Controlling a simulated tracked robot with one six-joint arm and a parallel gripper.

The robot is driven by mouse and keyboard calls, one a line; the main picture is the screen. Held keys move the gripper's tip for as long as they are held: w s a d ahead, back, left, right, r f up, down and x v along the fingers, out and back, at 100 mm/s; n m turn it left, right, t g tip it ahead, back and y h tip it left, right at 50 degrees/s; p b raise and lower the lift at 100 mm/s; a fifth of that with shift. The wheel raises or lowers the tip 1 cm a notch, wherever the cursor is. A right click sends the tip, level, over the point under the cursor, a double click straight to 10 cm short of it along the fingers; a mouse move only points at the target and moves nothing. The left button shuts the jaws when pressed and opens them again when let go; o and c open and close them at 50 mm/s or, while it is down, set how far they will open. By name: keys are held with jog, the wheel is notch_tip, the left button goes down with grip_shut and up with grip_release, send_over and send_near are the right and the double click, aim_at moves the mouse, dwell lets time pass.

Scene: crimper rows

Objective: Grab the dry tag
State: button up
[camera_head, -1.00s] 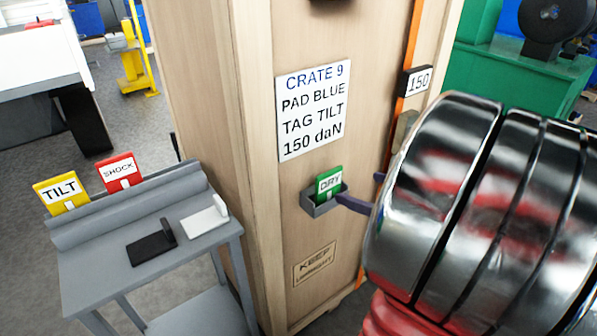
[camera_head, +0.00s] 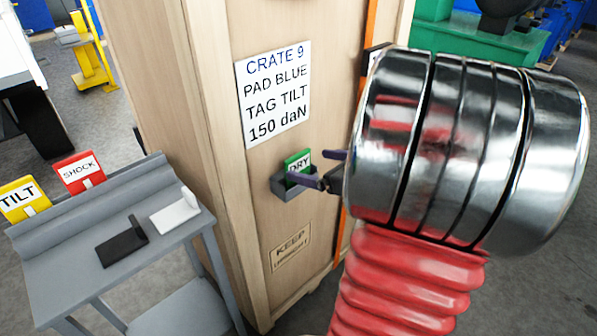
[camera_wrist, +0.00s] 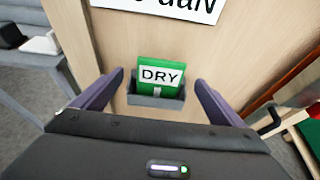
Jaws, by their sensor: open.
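The green dry tag (camera_head: 298,164) stands in a small grey holder (camera_head: 279,186) on the front of the wooden crate (camera_head: 205,120). In the wrist view the dry tag (camera_wrist: 160,72) shows whole, sitting in the holder (camera_wrist: 154,102). In the wrist view my gripper (camera_wrist: 153,92) is open, with a finger on each side of the tag and a gap on both sides. No contact with the tag shows.
A grey bench (camera_head: 60,290) at the left carries a yellow TILT tag (camera_head: 22,198), a red SHOCK tag (camera_head: 79,172), a black bracket (camera_head: 121,247) and a white bracket (camera_head: 176,216). A label sheet (camera_head: 273,95) is above the holder. An orange strap (camera_head: 369,50) runs down the crate.

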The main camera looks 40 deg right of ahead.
aim_at(299, 162)
jog(key=shift+x, duration=0.9)
jog(key=shift+w, duration=0.1)
jog(key=shift+x, duration=2.5)
jog(key=shift+c, duration=0.2)
jog(key=c, duration=1.1)
